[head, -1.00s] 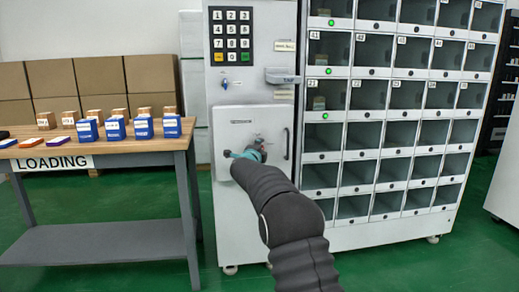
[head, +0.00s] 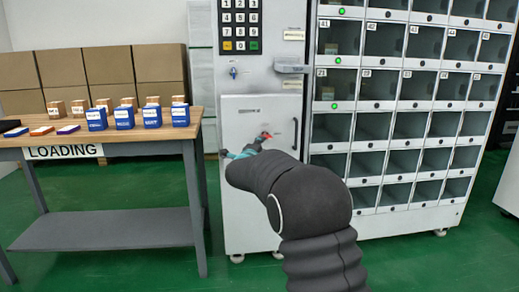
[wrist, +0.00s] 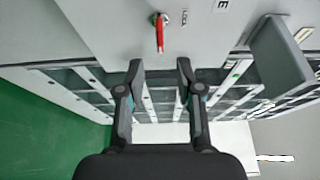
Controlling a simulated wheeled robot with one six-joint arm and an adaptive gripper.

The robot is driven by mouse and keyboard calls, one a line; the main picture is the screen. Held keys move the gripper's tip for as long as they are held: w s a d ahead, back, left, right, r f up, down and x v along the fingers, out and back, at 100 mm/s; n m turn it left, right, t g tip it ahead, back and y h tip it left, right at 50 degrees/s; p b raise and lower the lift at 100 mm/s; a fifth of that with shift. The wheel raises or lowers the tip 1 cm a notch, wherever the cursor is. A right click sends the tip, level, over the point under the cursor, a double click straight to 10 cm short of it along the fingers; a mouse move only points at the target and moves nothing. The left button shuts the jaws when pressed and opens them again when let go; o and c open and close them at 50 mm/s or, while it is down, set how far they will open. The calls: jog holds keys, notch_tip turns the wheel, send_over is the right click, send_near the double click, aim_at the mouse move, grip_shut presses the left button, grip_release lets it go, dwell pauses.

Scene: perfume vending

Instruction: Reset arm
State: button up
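My gripper (wrist: 160,66) is open and empty in the wrist view, its two dark fingers spread apart. In the head view my gripper is mostly hidden behind my dark arm, in front of the lower door (head: 282,112) of the vending machine's left panel. A small red handle (wrist: 160,34) shows beyond the fingertips in the wrist view and looks apart from them. A red piece (head: 265,136) also shows on the door beside my gripper in the head view.
The vending machine's compartment grid (head: 385,126) stands right of the panel, with green lights at its left column. A loading table (head: 110,147) with several blue, brown and flat boxes stands at the left. Cardboard cartons (head: 108,64) are behind it. The green floor (head: 140,268) is clear in front.

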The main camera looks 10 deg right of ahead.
jog(key=shift+v, duration=0.85)
jog(key=a+f+n+g+y, duration=0.2)
jog(key=a+f+n+y, duration=0.45)
jog(key=f+n, duration=0.2)
jog(key=s+a+f+n+g+y, duration=0.2)
jog(key=s+f+n, duration=0.1)
jog(key=s, duration=0.3)
jog(key=s+a+f+n+g+y, duration=0.1)
jog(key=s+a+f+n+g, duration=0.1)
jog(key=s+n+g, duration=0.3)
jog(key=s+d+r+n, duration=0.1)
jog(key=s+d, duration=0.4)
jog(key=s, duration=0.9)
jog(key=s+d+r+n+g+h, duration=0.1)
jog(key=s+d+n, duration=0.2)
jog(key=s, duration=1.2)
jog(key=s+d+r+n+g+h, duration=0.1)
jog(key=s+d, duration=0.5)
jog(key=s, duration=0.8)
jog(key=shift+s+d+r+n+p, duration=0.35)
jog(key=shift+r+n+p, duration=0.05)
jog(key=shift+n, duration=0.15)
